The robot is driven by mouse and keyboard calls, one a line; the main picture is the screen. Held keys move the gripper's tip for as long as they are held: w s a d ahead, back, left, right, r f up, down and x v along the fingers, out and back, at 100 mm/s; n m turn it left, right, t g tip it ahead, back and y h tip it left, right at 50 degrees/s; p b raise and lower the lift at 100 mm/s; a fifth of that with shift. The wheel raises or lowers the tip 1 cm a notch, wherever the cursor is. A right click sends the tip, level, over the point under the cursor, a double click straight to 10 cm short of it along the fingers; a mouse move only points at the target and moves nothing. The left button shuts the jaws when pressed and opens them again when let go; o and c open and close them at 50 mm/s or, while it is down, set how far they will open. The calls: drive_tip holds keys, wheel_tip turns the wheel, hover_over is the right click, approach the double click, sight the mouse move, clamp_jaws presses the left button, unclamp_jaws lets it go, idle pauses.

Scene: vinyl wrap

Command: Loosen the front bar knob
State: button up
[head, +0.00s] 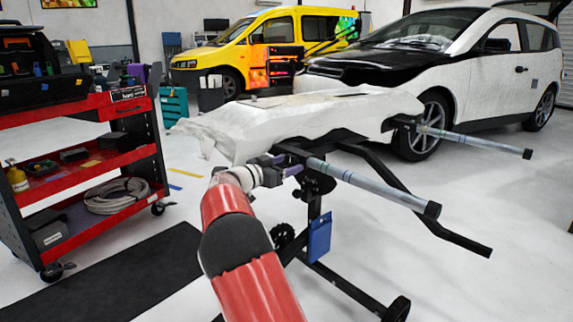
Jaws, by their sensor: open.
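The stand's front bar (370,184) is a grey-blue tube with a black end cap, running out to the right from a black frame. My gripper (291,165) is at the left end of this bar, beside the black bracket (294,149). Its jaws are open, with purplish fingers pointing right toward the bracket. The front bar knob cannot be made out clearly; my gripper and the bracket crowd that spot. I cannot tell whether the fingers touch or surround anything. A dark round part (318,183) sits under the bar on the stand.
A white wrapped panel (290,115) lies over the stand. The back bar (470,140) sticks out right. A blue pouch (319,237) hangs on the post. A red tool cart (88,165) stands left; a white car (480,75) is behind. Floor at right is clear.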

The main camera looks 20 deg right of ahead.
drive_tip(key=shift+w+d, duration=0.1)
drive_tip(key=shift+d, duration=0.25)
drive_tip(key=c, duration=1)
